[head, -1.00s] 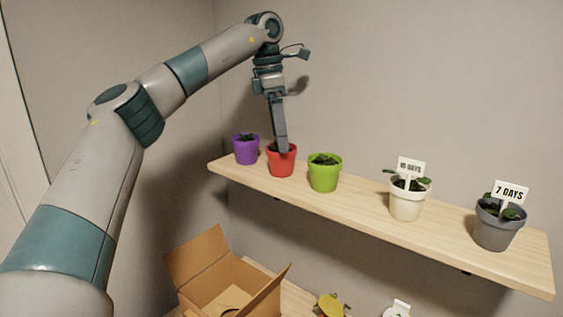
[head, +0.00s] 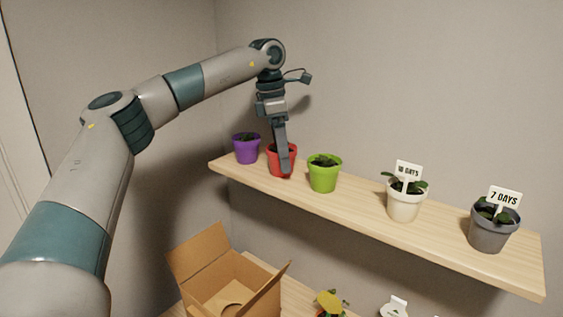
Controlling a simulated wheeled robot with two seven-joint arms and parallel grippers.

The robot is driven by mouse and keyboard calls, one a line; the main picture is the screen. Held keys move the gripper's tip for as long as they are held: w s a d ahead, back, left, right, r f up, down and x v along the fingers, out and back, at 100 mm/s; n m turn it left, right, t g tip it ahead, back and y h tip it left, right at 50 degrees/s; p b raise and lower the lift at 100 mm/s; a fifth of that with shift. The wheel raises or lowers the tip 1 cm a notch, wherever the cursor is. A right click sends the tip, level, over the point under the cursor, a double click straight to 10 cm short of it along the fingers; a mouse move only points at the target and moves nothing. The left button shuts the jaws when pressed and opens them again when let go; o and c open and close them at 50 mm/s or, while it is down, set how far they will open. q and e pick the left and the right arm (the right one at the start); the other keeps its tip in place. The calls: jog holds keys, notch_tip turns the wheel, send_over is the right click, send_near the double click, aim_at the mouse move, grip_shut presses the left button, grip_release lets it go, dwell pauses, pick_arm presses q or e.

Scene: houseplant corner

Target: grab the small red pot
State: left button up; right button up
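The small red pot (head: 273,166) stands upright on the wooden shelf (head: 355,209), between a purple pot and a green pot. My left gripper (head: 286,168) points down at the red pot from above. One finger shows in front of the pot's right side, its tip near the pot's base. The other finger is hidden, so I cannot tell whether the pot is gripped. The finger and gripper body cover part of the pot and its plant. My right gripper is not in view.
The purple pot (head: 246,152) is close on the left and the green pot (head: 324,177) close on the right. A white pot (head: 403,207) and a grey pot (head: 489,236) with signs stand further right. An open cardboard box (head: 205,258) is below, near a yellow plant (head: 330,303).

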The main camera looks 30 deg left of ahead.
pick_arm(q)
jog(key=c, duration=1.2)
jog(key=shift+r, duration=0.1)
jog(key=shift+r+b, duration=0.55)
notch_tip(320, 180, up, 2)
jog(key=shift+r+b, duration=0.15)
jog(key=shift+b, duration=0.5)
jog(key=d+r+b, duration=0.1)
jog(key=d+r, duration=0.1)
jog(key=d, duration=0.2)
jog(key=d+r+b, duration=0.1)
jog(key=d+r, duration=0.2)
jog(key=d+r+b, duration=0.1)
jog(key=d+r, duration=0.1)
jog(key=d, duration=0.2)
jog(key=shift+d+r+b, duration=0.25)
jog(key=shift+d+b, duration=0.1)
jog(key=shift+b, duration=0.05)
